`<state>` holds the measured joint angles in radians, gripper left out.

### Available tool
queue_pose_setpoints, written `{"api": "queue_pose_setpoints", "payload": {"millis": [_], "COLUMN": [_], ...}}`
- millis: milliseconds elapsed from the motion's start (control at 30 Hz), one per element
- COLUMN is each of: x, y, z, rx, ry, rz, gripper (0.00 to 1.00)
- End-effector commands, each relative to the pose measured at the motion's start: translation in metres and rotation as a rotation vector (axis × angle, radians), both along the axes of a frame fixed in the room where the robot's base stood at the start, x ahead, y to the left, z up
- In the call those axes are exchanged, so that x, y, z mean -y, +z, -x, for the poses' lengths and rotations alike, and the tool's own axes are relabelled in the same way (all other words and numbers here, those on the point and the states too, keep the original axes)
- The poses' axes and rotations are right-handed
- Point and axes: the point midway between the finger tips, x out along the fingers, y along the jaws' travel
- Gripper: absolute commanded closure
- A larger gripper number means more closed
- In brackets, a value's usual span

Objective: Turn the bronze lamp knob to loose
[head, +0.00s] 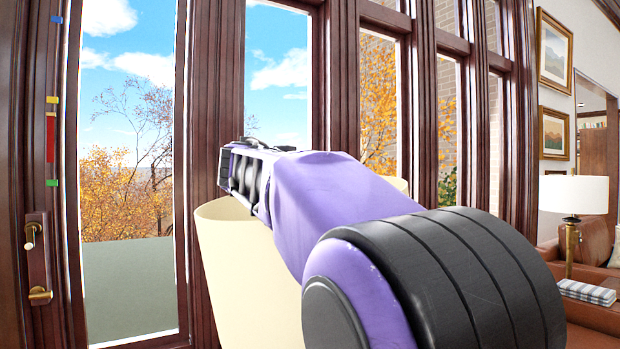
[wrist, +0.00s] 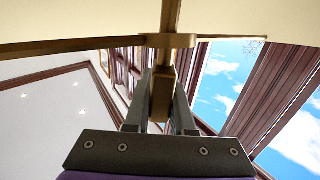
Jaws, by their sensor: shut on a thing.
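The bronze lamp knob (wrist: 161,100) is in the wrist view, a flat bronze piece below a crossbar. A bronze rod (wrist: 171,15) rises above it. My gripper (wrist: 163,88) has its two grey fingers on either side of the knob and is shut on it. The cream lampshade (head: 250,275) is in the head view, partly behind my purple arm; its inner side (wrist: 245,18) spans the top of the wrist view. The fingers and knob are hidden in the head view. I cannot tell which way the knob is turned.
A bronze crossbar (wrist: 80,45) of the shade runs close above the fingers. Tall windows in dark wood frames (head: 340,80) stand behind the lamp. A door handle (head: 40,294) is at the left. Another lamp (head: 574,196) and a brown leather sofa (head: 595,250) are at the right.

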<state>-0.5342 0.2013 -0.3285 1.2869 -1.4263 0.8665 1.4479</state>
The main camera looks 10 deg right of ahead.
Motion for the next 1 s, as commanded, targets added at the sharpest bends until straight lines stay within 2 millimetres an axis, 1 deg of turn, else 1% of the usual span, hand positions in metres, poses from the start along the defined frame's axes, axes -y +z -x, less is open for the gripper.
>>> {"api": "queue_pose_setpoints", "payload": {"millis": [33,300,600,800,1000], "x": [0.002,-0.004,-0.012,-0.017,-0.019], "y": [0.001,0.001,0.000,0.001,0.000], "z": [0.001,-0.003,-0.006,-0.007,-0.006], "rx": [0.000,0.000,-0.006,-0.009,-0.005], "ry": [0.041,0.292,0.525,0.628,0.680], "rz": [-0.002,-0.002,-0.004,-0.002,-0.001], "gripper": [1.00,1.00,1.00,1.00,1.00]}}
